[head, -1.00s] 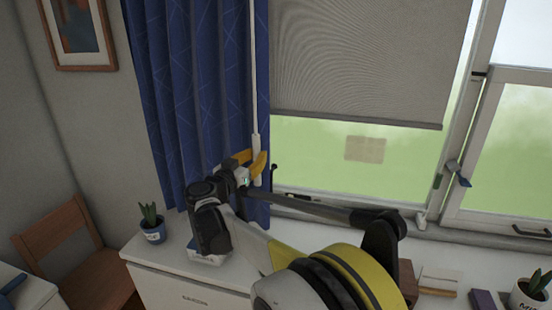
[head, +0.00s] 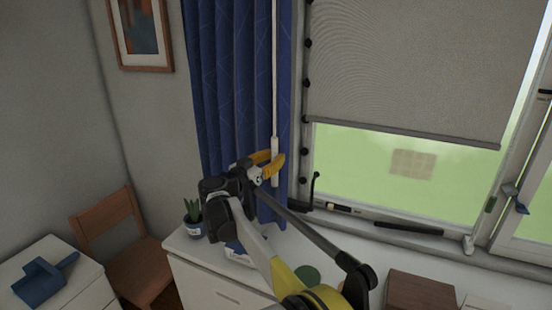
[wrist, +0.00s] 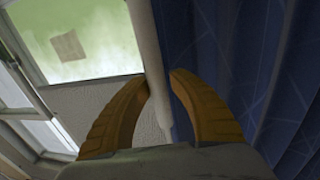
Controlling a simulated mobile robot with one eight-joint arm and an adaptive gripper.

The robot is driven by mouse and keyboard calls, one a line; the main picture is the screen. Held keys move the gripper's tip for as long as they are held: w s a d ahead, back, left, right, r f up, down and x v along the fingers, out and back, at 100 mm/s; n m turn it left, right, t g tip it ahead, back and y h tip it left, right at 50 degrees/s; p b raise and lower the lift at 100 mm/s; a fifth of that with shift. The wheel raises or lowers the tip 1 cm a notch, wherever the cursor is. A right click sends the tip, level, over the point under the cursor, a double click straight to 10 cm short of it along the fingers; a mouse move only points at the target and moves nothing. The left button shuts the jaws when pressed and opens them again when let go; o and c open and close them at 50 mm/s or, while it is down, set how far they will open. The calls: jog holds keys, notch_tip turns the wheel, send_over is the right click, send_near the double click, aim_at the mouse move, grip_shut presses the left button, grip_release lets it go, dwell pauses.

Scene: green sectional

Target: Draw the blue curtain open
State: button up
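The blue curtain (head: 235,75) hangs in bunched folds left of the window, its right edge just beside the window frame. A white draw wand (head: 274,80) hangs down in front of it near that edge. My gripper (head: 274,163) has its yellow fingers around the thicker lower part of the wand. The curtain (wrist: 225,50) fills the right side there.
A grey blind (head: 405,70) covers the upper window. On the white cabinet (head: 205,272) are a potted plant (head: 194,218) and a brown box (head: 422,292). A wooden chair (head: 115,235) and a blue dustpan (head: 42,282) are at left.

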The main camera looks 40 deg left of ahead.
jog(key=shift+o, duration=1.1)
jog(key=shift+s+a, duration=0.15)
jog(key=shift+a, duration=0.1)
jog(key=shift+d, duration=0.1)
jog(key=s+d, duration=0.1)
jog(key=s, duration=1.1)
jog(key=shift+w, duration=0.1)
